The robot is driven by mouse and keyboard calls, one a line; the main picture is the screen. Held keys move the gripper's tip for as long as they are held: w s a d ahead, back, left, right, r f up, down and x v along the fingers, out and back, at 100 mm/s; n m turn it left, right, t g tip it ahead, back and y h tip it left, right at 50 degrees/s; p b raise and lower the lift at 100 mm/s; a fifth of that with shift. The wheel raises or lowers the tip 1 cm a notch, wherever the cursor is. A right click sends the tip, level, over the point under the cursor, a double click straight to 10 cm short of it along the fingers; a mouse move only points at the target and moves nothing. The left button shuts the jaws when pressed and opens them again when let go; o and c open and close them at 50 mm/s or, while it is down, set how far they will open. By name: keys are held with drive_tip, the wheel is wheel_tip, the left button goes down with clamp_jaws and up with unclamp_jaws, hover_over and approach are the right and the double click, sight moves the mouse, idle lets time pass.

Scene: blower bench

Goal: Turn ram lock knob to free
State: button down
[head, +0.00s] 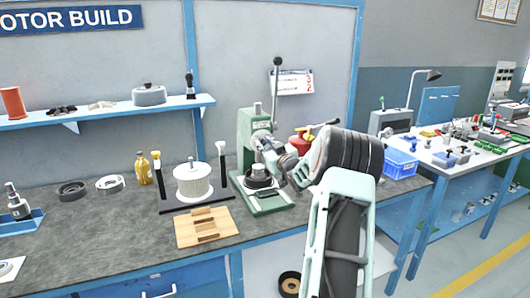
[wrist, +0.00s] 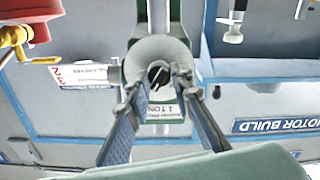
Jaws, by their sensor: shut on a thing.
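The green arbor press (head: 246,135) stands on the bench with its lever up. My gripper (head: 268,146) reaches in from the right at the height of the press head, and my wrist hides part of the press. In the wrist view the ram lock knob (wrist: 158,75) is a small dark round part with a pale line, inside the round grey front of the press head (wrist: 150,50). My gripper's two fingers (wrist: 157,88) lie on either side of the knob and are shut on it. A "1 TON" label shows beneath the knob in the wrist view. Its lock setting cannot be read.
A wooden block (head: 204,228) and a white winding drum (head: 193,181) between black posts stand left of the press. A red-and-yellow item (head: 303,141) and a blue bin (head: 400,163) are to the right.

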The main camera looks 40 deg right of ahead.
drive_tip(key=shift+a+f+n+b, duration=0.1)
drive_tip(key=shift+n+b, duration=3.65)
drive_tip(key=shift+b, duration=0.05)
drive_tip(key=shift+f+n+b, duration=0.1)
drive_tip(key=shift+n+b, duration=3.65)
drive_tip(key=shift+b, duration=0.05)
drive_tip(key=c, duration=1.7)
unclamp_jaws()
drive_tip(key=v, duration=1.2)
